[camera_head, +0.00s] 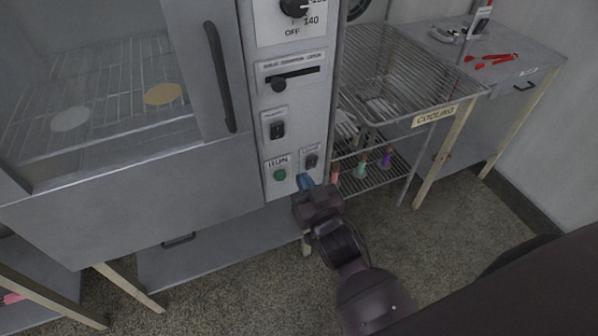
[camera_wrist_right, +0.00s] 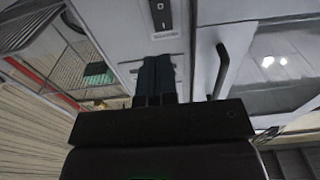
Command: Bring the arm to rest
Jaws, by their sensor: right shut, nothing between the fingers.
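My right gripper (camera_head: 306,183) is in front of the lower part of the oven's control panel (camera_head: 290,100), just right of the green RUN button (camera_head: 280,175) and below a dark rocker switch (camera_head: 311,161). Its blue fingers are together and hold nothing. In the right wrist view the shut fingers (camera_wrist_right: 157,78) point at the panel, below a dark switch (camera_wrist_right: 161,14). I cannot tell whether the fingertips touch the panel. My left gripper does not show in either view.
The oven (camera_head: 130,120) fills the left, with a dark door handle (camera_head: 221,78) and two discs on its inner rack. A wire COOLING rack (camera_head: 400,75) stands to the right, with small bottles on its lower shelf. Red tools (camera_head: 490,61) lie on a grey bench. The floor (camera_head: 230,290) is clear.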

